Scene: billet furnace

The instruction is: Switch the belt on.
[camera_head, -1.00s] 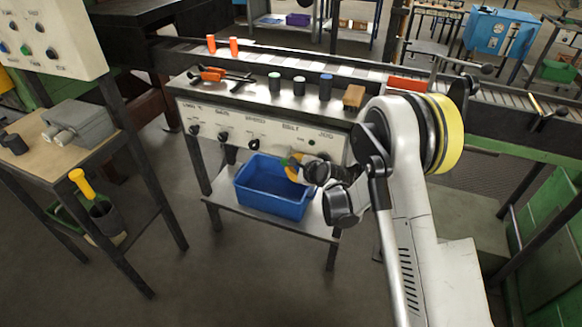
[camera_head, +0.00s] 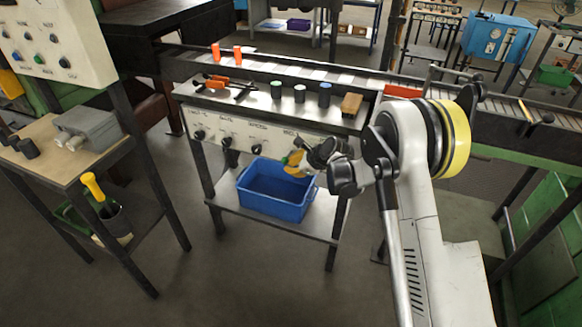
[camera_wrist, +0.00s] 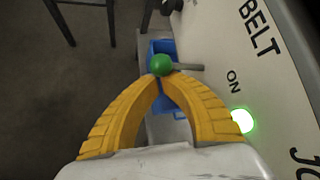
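The control panel (camera_head: 235,138) is a pale box front under a metal bench top, with a row of dark knobs and labels. In the wrist view a lever with a green ball end (camera_wrist: 160,64) and grey stem sticks out from the panel near the words BELT and ON. The round lamp (camera_wrist: 242,120) beside ON glows green. My gripper (camera_wrist: 159,76) has two yellow fingers with tips together at the green ball, which shows just beyond them. I cannot tell whether they touch it. In the head view my gripper (camera_head: 292,163) is at the panel's right part and hides the lever and lamp.
A blue bin (camera_head: 277,190) stands on the shelf under the panel. Several small cylinders, orange-handled tools and a brown block (camera_head: 351,105) lie on the bench top. A side table (camera_head: 70,150) stands at left. Floor between the tables is clear.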

